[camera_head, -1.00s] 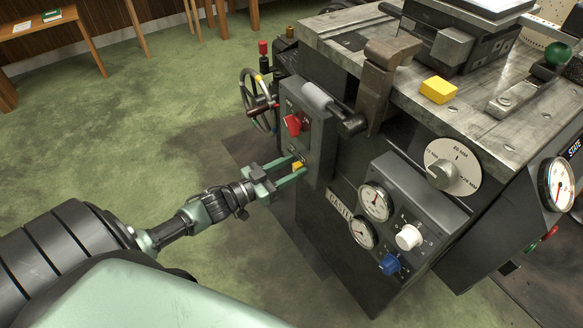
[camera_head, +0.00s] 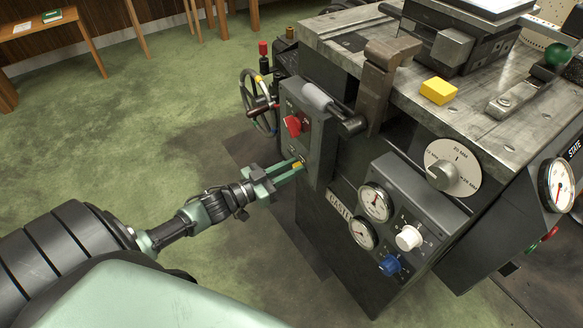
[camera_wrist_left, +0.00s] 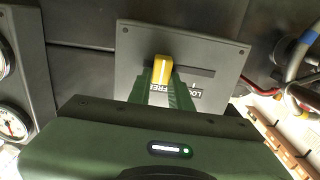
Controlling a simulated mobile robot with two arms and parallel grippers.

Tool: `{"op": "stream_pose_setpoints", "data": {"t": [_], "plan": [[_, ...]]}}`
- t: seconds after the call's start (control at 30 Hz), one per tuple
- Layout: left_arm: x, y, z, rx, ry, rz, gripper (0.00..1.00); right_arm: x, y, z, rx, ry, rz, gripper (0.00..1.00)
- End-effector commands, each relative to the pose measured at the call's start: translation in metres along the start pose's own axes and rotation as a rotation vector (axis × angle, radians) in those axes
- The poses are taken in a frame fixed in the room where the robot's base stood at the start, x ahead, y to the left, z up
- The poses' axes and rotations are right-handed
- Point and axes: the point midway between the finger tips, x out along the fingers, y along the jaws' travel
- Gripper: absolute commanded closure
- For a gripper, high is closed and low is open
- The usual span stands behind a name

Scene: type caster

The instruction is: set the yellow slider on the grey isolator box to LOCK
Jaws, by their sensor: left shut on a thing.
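The grey isolator box (camera_head: 315,150) is on the near left side of the machine, with a red rotary switch (camera_head: 292,125) on its face. The small yellow slider (camera_head: 297,165) is low on that face, partly hidden by my fingers. My left gripper (camera_head: 299,167) is shut on it. In the left wrist view, the yellow slider (camera_wrist_left: 163,70) stands at the left part of a dark slot, by the FREE label (camera_wrist_left: 160,88). The LOCK label (camera_wrist_left: 190,92) is to its right, partly covered by the green finger. The slot to the right of the slider is bare.
A handwheel (camera_head: 256,103) is left of the box, and a lever with a grey grip (camera_head: 317,97) sits above it. A gauge panel (camera_head: 405,190) with knobs is to the right. A yellow block (camera_head: 438,90) lies on the machine top. Open green floor is at the left.

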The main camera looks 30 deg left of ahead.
Motion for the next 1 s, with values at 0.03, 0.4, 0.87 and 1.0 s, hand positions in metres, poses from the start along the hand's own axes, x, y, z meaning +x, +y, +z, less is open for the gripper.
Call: {"op": "stream_pose_setpoints", "data": {"t": [0.03,0.4,0.87,1.0], "plan": [[0.0,0.001,0.0,-0.001,0.0,0.001,1.0,0.0,0.0,0.0,0.0,0.0,0.0,0.64],[0.0,0.001,0.001,-0.001,-0.001,0.002,1.0,0.0,0.0,0.0,0.0,0.0,0.0,0.64],[0.0,-0.017,0.001,0.003,-0.002,-0.001,1.0,0.0,0.0,0.0,0.0,0.001,0.0,0.64],[0.0,-0.043,0.001,0.004,-0.002,-0.001,1.0,0.003,0.0,0.001,0.0,0.001,0.0,0.64]]}}
